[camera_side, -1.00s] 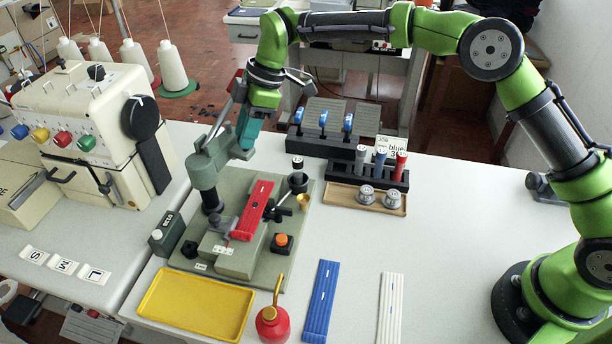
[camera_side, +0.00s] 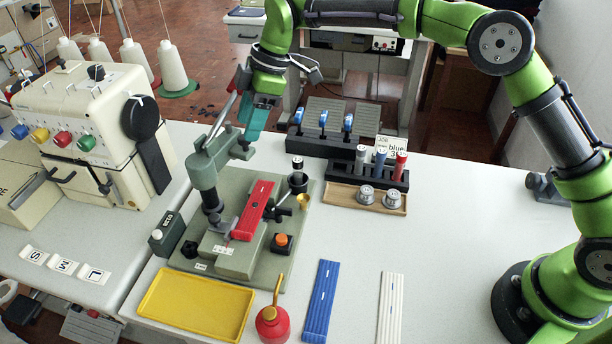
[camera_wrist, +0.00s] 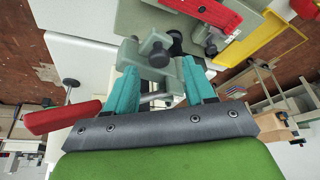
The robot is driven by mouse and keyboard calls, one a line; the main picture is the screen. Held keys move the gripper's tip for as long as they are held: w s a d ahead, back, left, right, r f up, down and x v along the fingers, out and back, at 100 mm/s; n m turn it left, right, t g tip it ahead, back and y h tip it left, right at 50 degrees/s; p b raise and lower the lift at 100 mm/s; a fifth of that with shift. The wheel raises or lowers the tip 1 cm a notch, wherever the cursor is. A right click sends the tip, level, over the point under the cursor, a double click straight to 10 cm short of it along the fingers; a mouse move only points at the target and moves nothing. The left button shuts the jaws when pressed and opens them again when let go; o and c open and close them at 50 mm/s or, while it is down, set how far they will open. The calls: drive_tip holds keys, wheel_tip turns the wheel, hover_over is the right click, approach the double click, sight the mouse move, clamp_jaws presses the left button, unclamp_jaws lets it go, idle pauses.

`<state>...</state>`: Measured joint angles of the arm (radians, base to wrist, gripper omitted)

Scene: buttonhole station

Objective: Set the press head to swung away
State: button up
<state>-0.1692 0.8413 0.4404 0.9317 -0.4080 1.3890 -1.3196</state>
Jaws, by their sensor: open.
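The grey-green press head (camera_side: 218,158) is on its post at the back left of the green base plate (camera_side: 190,256). Its arm points toward the back right, and its end is clear of the red strip (camera_side: 252,210) clamped on the plate. My gripper (camera_side: 252,130) is above the end of the head. In the wrist view, my gripper (camera_wrist: 162,88) has its two teal fingers spread apart, with part of the press head (camera_wrist: 155,52) showing beyond and between them. I cannot tell whether they touch. A lever with a red grip (camera_wrist: 62,118) shows at left.
The spool rack (camera_side: 380,170) and a wooden tray (camera_side: 342,196) stand right of the plate. A yellow tray (camera_side: 195,305), red oil can (camera_side: 272,324), blue strip (camera_side: 320,300) and white strip (camera_side: 390,305) lie in front. A sewing machine (camera_side: 90,130) is at left.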

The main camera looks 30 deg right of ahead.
drive_tip(key=v, duration=1.4)
drive_tip(key=shift+r, duration=0.1)
drive_tip(key=s+d+f+m+t, duration=0.2)
drive_tip(key=s+d+m, duration=0.4)
drive_tip(key=s, duration=0.3)
drive_tip(key=s+d+f+m+t+h, duration=0.1)
drive_tip(key=s+d+m+t, duration=0.1)
drive_tip(key=s+d+m, duration=0.4)
drive_tip(key=s+d+f+m+t+h, duration=0.1)
drive_tip(key=s+d+f+m+t, duration=0.1)
drive_tip(key=s+d+m, duration=0.5)
drive_tip(key=s, duration=0.6)
drive_tip(key=shift+s+f+m, duration=0.2)
drive_tip(key=shift+f+m, duration=0.1)
drive_tip(key=shift+f, duration=0.05)
